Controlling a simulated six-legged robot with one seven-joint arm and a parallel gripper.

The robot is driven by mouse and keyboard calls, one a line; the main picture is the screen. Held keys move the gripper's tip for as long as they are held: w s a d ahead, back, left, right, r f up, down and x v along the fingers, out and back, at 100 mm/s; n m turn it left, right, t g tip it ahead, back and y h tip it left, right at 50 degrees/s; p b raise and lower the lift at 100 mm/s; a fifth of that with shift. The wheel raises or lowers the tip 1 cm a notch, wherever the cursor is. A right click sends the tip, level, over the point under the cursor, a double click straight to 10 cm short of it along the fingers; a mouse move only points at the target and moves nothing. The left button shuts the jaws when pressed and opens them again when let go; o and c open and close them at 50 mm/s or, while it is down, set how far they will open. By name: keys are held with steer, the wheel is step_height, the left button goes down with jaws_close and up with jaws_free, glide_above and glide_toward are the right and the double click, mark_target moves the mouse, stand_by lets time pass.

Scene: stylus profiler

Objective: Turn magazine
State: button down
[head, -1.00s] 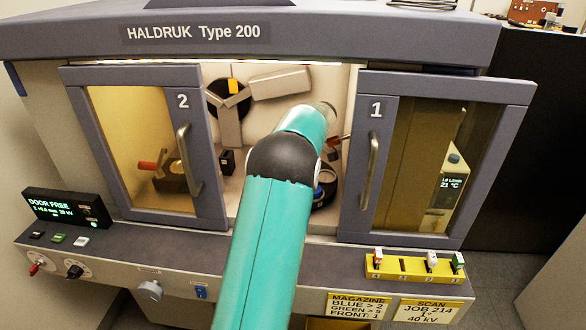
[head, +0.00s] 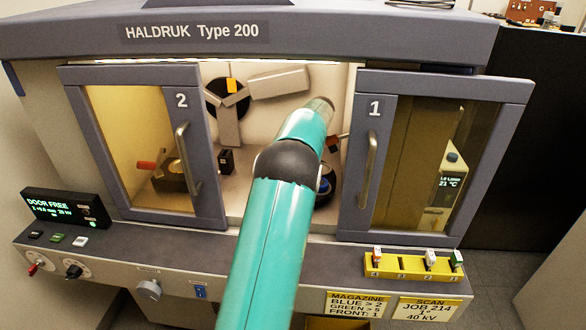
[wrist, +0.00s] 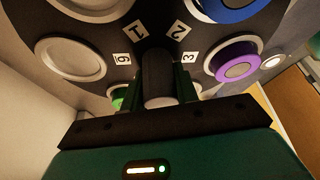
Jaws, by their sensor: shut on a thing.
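The magazine (wrist: 205,45) is a dark round plate with numbered seats around a central post (wrist: 158,72) in the wrist view. My gripper (wrist: 160,92) is shut on this post. A blue piece (wrist: 228,6) sits by label 2 and a purple piece (wrist: 238,66) by label 3. Pale round seats show by label 1 and by a label that reads as 6. A bit of green (wrist: 118,98) shows low behind my gripper. In the head view my arm hides my gripper and most of the magazine.
Door 2 (head: 205,215) and door 1 (head: 350,215) stand either side of the chamber opening. A yellow rack (head: 405,267) with small coloured pieces is on the front ledge. A card (head: 357,306) reads MAGAZINE, BLUE > 2, GREEN > 5, FRONT: 1.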

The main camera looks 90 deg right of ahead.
stand_by(0.4)
steer(key=c, duration=1.1)
jaws_free()
steer(key=shift+o, duration=0.2)
